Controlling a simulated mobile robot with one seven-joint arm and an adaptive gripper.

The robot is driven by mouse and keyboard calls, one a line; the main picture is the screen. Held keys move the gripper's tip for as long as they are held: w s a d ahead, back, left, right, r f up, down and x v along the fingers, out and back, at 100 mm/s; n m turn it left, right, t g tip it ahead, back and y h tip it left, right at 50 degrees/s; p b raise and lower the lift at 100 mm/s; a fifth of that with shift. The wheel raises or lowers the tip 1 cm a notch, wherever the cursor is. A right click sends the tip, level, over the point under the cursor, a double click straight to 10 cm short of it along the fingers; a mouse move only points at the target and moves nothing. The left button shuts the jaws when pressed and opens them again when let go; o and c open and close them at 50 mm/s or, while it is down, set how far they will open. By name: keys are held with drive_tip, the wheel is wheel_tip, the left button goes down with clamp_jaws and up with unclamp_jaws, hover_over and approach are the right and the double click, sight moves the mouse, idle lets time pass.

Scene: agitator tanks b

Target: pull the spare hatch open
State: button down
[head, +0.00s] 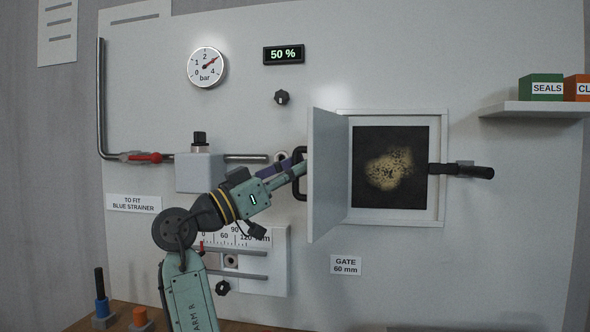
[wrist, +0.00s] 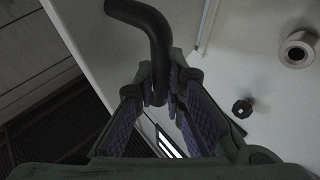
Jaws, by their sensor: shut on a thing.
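The hatch door (head: 328,178) stands swung open on its left side, roughly square to the wall panel. Its white frame (head: 436,215) surrounds a dark opening (head: 370,138) with a yellowish speckled patch inside. A black handle (head: 300,172) is on the door's outer face. My gripper (head: 296,171) is at that handle, to the left of the door. In the wrist view my gripper (wrist: 160,98) is shut on the black bent handle (wrist: 152,35), whose end lies between the pads. The fingertips are partly hidden in the head view.
A black lever (head: 475,171) sticks out at the frame's right. A shelf (head: 530,109) holds a green SEALS box (head: 541,88) and an orange box (head: 577,88). A gauge (head: 207,67), 50 % display (head: 284,54), knob (head: 282,97) and pipe (head: 101,100) are on the panel.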

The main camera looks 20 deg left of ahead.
drive_tip(key=shift+a, duration=0.1)
drive_tip(key=c, duration=1.9)
unclamp_jaws()
drive_tip(key=shift+d, duration=0.2)
drive_tip(key=shift+a, duration=0.1)
drive_tip(key=v, duration=1.2)
